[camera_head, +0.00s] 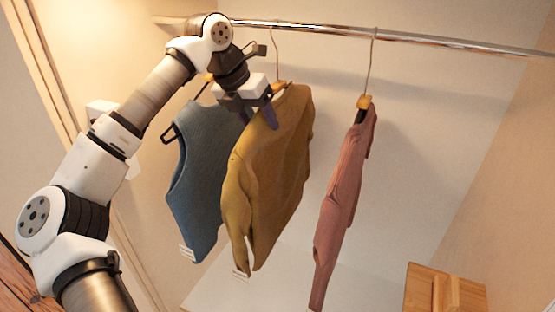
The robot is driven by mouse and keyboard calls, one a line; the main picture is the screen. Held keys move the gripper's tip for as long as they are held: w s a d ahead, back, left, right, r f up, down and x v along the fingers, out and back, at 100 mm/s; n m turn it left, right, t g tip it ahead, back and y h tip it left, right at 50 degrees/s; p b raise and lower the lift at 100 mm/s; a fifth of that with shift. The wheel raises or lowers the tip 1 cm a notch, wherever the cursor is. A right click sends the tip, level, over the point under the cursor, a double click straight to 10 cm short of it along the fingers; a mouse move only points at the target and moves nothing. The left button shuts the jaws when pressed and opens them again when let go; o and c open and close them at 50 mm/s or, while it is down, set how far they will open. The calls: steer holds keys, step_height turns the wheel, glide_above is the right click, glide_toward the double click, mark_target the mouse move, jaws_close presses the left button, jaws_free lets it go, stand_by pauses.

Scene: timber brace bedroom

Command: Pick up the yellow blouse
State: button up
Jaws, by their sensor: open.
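The yellow blouse (270,165) hangs from the metal rail on a hanger with a wire hook, in the middle of the head view. It is a mustard yellow garment, seen at an angle, with a small white tag at its lower left. My gripper (269,108) is at the blouse's upper left, close to its shoulder and hanger. Its jaws are open, with dark fingers pointing down. Whether the fingers touch the cloth or straddle it I cannot tell. The gripper hides part of the blouse's shoulder.
A blue sleeveless top (205,170) hangs just left of the blouse, partly behind it. A pink garment (345,200) hangs to the right, with a gap between. The metal rail (420,41) runs across the top. A wooden box (440,290) is at lower right.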

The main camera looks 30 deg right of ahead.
steer(key=shift+d+f, duration=0.1)
steer(key=shift+f, duration=0.05)
jaws_close()
stand_by(0.4)
